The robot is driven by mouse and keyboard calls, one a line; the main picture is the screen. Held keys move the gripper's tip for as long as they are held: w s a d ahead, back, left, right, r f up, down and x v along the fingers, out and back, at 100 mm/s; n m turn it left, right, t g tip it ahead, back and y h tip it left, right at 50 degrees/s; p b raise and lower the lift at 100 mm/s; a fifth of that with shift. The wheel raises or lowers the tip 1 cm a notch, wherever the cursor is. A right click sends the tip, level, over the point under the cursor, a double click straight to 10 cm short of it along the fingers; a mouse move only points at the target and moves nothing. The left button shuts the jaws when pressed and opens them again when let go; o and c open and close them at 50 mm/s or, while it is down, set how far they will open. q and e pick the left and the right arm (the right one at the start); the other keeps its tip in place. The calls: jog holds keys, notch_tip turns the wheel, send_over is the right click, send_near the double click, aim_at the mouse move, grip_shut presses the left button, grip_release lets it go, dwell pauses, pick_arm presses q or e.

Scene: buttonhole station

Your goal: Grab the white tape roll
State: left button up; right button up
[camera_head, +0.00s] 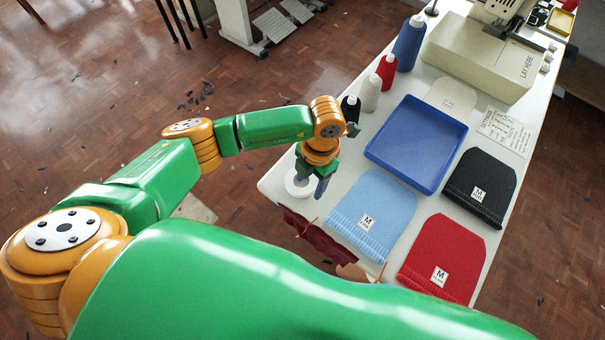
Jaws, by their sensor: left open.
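The white tape roll (290,187) is a pale ring at the left corner of the white table. My left gripper (310,186) points down right at the roll, with its dark fingers apart. One finger appears over the roll's opening and the other just outside its right side. The gripper hides part of the roll, and I cannot tell whether the fingers touch it. My right gripper is not in view.
A blue tray (417,143) lies on the table (347,257). Light blue (373,209), red (442,262) and black (481,186) knit pieces lie around it. Several thread cones, including a red one (386,72), stand behind my gripper. A sewing machine (480,55) is at the back.

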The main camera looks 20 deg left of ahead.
pick_arm(q)
notch_tip(320, 180, down, 2)
jog(key=shift+a+f, duration=0.1)
jog(key=shift+f, duration=0.05)
jog(key=shift+w+f, duration=0.2)
jog(key=shift+w, duration=0.15)
jog(key=shift+s+r, duration=0.1)
jog(key=shift+s, duration=0.1)
grip_shut()
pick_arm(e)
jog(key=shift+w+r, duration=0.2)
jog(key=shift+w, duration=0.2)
pick_arm(q)
jog(key=shift+w, duration=0.1)
